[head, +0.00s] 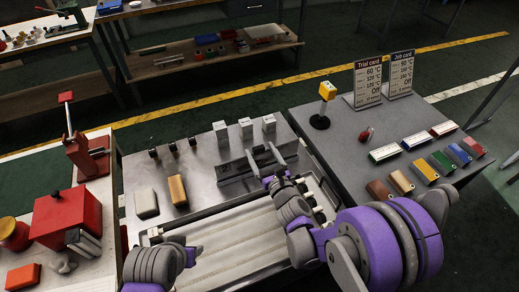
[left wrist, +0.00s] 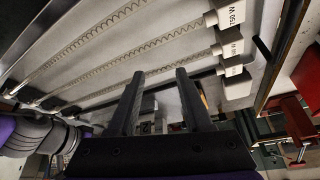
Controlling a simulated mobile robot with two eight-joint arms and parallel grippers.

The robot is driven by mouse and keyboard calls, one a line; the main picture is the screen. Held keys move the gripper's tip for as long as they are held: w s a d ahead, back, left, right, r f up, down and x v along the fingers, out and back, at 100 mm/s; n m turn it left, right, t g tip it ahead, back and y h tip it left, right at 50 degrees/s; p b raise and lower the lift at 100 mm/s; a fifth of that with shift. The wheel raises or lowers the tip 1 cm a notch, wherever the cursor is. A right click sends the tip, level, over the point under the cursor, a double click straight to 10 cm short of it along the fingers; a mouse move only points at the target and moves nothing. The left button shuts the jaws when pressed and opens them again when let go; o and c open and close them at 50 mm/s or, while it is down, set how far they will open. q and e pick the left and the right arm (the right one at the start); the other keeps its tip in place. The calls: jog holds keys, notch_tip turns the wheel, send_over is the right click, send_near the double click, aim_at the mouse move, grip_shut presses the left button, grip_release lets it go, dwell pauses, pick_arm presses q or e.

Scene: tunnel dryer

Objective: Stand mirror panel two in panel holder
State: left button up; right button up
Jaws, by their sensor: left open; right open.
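A long grey slotted block (head: 235,173), which looks like the panel holder, lies on the steel bench top. My right gripper (head: 264,160) is open at its right end; its two fingers are apart, and I cannot tell whether they touch the block. I cannot make out a separate mirror panel for certain; any thin panel there is hidden or blends with the grey metal. In the left wrist view my left gripper (left wrist: 159,78) is open and empty, below several coil heater tubes with white end blocks (left wrist: 228,42). In the head view its fingers are unclear.
Three white labelled blocks (head: 245,127) stand behind. A cream block (head: 146,204) and a tan brush-like block (head: 178,189) lie left. On the right table are a yellow-topped post (head: 327,92), two cards (head: 368,82) and coloured blocks (head: 425,171). A red box (head: 63,217) stands left.

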pick_arm(q)
jog(key=shift+s+f+b, duration=0.15)
jog(key=shift+f+b, duration=0.45)
jog(key=shift+f, duration=0.15)
pick_arm(e)
jog(key=v, duration=0.9)
jog(key=shift+s, duration=0.1)
jog(key=shift+r, duration=0.1)
